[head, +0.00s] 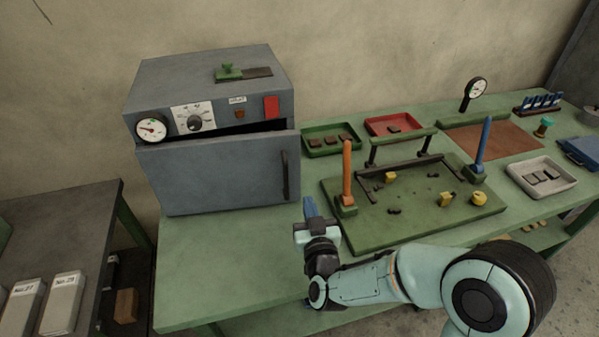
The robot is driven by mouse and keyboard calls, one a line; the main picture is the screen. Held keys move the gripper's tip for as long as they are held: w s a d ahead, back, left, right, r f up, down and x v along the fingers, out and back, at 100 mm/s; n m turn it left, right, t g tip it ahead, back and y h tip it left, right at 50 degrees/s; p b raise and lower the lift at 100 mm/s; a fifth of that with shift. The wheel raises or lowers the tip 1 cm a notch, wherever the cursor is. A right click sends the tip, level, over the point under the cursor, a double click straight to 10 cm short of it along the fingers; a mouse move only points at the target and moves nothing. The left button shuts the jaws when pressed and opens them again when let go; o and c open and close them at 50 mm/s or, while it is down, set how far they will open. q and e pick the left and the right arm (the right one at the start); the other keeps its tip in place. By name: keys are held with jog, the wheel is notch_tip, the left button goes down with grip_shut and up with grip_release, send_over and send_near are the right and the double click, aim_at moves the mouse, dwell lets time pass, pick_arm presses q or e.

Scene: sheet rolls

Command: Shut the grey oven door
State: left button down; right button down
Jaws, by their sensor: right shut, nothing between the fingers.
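The grey oven (205,85) stands at the left end of the green bench against the wall. Its grey door (215,172) is slightly ajar, with a dark gap along its top edge that is widest toward the right. A dark vertical handle (285,175) is on the door's right side. My right gripper (309,208) is shut and empty, to the right of the door's lower right corner and apart from it, pointing toward the back of the bench. My left gripper is not in view.
A green fixture board (420,221) with an orange lever (347,172) and a blue lever (484,143) lies close to the right of my right gripper. Green (332,151) and red (394,135) trays stand behind it. The bench front (215,270) below the oven is clear.

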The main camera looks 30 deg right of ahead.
aim_at(299, 167)
jog(key=x, duration=1.1)
jog(key=shift+f+p, duration=0.1)
jog(key=shift+p, duration=0.2)
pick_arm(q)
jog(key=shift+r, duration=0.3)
